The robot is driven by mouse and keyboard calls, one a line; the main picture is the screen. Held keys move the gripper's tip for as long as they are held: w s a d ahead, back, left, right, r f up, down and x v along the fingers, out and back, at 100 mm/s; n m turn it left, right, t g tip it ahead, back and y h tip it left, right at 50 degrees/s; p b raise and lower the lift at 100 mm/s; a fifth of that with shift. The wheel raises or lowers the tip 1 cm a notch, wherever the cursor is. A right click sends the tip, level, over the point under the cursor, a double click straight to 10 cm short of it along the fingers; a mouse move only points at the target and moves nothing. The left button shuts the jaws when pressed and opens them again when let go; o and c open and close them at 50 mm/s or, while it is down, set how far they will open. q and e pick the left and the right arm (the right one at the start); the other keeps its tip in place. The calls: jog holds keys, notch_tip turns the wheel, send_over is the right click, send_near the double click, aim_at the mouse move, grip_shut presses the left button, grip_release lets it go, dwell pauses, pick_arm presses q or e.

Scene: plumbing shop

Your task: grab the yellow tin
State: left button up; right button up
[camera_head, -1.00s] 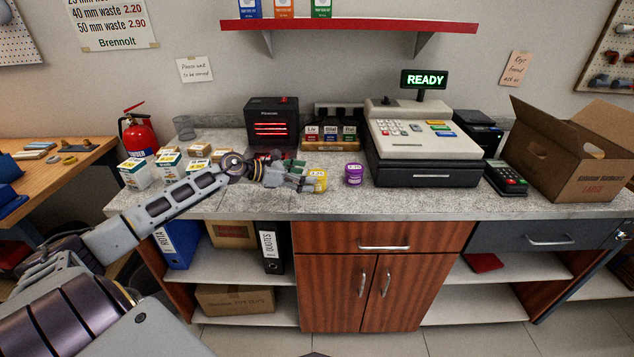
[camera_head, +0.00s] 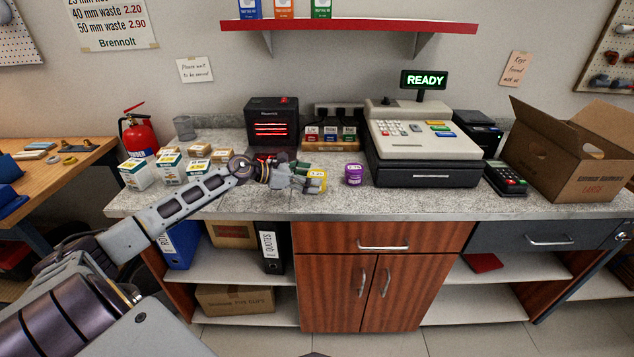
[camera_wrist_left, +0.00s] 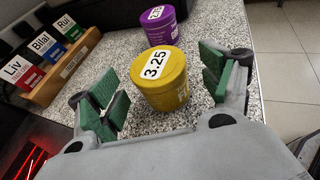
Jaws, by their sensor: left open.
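The yellow tin (camera_head: 318,176) stands upright on the speckled counter, partly hidden by my left gripper in the head view. In the left wrist view the yellow tin (camera_wrist_left: 160,80) shows a 3.25 label on its lid. My left gripper (camera_head: 308,180) is open, and its green-padded fingers (camera_wrist_left: 165,90) stand on either side of the tin. Gaps show between the pads and the tin in the wrist view. A purple tin (camera_head: 353,174) stands just beyond the yellow one, to its right in the head view. My right gripper is not in view.
A cash register (camera_head: 422,140) stands right of the tins. Behind them are a rack with labelled blocks (camera_head: 330,141) and a black heater (camera_head: 272,128). Small white boxes (camera_head: 172,165) stand left of my gripper. The counter in front of the purple tin is clear.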

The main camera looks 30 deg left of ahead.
pick_arm(q)
jog(key=shift+w+d+f, duration=0.3)
jog(key=shift+w, duration=0.25)
jog(key=shift+w+d+f, duration=0.15)
jog(key=shift+w+d, duration=0.1)
jog(key=shift+w, duration=0.05)
jog(key=shift+w+d, duration=0.1)
jog(key=shift+w, duration=0.1)
jog(key=shift+d+f, duration=0.1)
jog(key=shift+f, duration=0.05)
jog(key=shift+w, duration=0.1)
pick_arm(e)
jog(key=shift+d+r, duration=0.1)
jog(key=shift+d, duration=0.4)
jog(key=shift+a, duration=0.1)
